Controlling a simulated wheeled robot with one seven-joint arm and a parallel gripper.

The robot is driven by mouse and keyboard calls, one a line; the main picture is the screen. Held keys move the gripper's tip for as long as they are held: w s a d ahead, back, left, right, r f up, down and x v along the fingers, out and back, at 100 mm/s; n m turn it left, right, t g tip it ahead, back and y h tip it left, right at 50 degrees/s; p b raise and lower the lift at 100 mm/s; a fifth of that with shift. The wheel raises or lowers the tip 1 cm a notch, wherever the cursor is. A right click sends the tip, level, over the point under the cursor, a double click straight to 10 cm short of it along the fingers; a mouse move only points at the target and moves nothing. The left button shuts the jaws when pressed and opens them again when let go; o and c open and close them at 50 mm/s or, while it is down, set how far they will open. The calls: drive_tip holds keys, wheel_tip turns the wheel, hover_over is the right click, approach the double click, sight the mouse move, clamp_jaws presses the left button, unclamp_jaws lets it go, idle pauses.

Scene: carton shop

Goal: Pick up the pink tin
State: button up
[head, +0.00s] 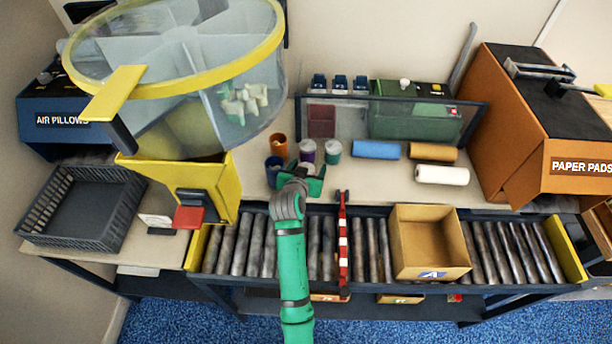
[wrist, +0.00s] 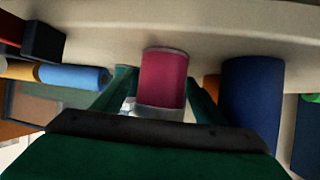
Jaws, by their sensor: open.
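The pink tin (wrist: 164,80) stands in the middle of the wrist view, a deep pink cylinder with a pale band at its lower edge in the picture. My gripper (wrist: 163,88) is open, with one green finger on each side of the tin. Whether either finger touches it cannot be told. In the head view my gripper (head: 304,181) is over the table behind the rollers, and it hides most or all of the pink tin there.
A blue tin (head: 273,171) stands just left of my gripper, with an orange tin (head: 278,146) behind it. Purple (head: 307,152) and green (head: 332,153) tins stand behind. Rolls (head: 376,150) lie to the right. An open carton (head: 416,232) sits on the rollers.

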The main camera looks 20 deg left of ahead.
drive_tip(key=c, duration=1.2)
drive_tip(key=shift+r, duration=0.1)
